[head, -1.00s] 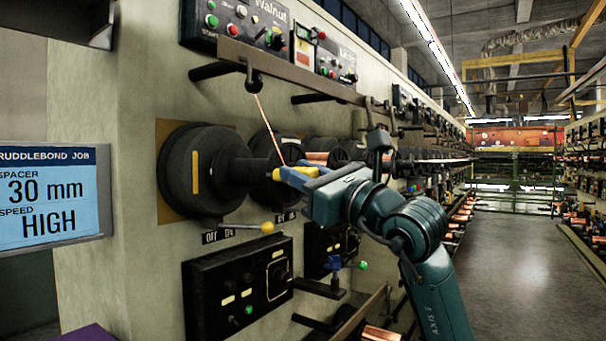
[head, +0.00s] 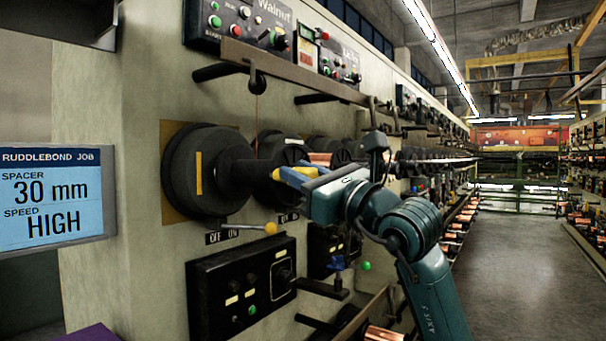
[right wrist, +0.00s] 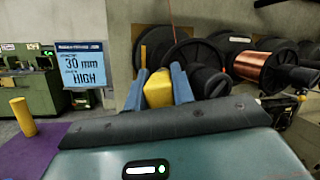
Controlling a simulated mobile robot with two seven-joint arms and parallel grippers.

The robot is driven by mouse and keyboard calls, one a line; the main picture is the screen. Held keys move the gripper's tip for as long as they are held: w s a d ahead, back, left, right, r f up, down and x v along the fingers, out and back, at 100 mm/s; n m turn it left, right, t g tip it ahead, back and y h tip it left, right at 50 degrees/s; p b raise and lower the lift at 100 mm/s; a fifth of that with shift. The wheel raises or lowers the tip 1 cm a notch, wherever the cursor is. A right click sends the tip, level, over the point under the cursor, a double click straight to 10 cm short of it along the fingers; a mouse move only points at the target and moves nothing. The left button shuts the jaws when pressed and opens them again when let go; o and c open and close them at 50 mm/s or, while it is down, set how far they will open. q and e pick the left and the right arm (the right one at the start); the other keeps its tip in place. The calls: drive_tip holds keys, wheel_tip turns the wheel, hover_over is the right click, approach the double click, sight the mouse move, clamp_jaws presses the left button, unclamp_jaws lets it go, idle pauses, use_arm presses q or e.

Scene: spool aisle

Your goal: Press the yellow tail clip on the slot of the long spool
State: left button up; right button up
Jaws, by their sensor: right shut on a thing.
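My right gripper (head: 281,174) is shut on the yellow tail clip (head: 275,174), whose tip shows past the blue fingers. In the right wrist view, the yellow clip (right wrist: 158,88) sits between the blue fingers. The nearest black spool (head: 200,172) is on the wall at left, with a yellow strip on its flange and a dark core sticking out. The clip appears beside the core's outer end; I cannot tell whether they touch. I cannot make out the slot or confirm which spool is the long one. My left gripper is not in view.
A copper-coloured wire (head: 257,110) hangs from a hook on the rail (head: 300,70). A lever with a yellow knob (head: 270,228) juts out below the spool, above a black control box (head: 240,285). More spools line the wall. The aisle floor (head: 520,250) is clear.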

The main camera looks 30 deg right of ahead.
drive_tip(key=shift+s+f, duration=0.1)
idle(0.3)
drive_tip(key=shift+s, duration=0.3)
drive_tip(key=shift+s+d+b, duration=0.2)
drive_tip(key=shift+s+b, duration=0.35)
drive_tip(key=shift+s, duration=0.75)
drive_tip(key=shift+s+d+b, duration=0.2)
drive_tip(key=shift+s+b, duration=0.3)
drive_tip(key=shift+s, duration=0.75)
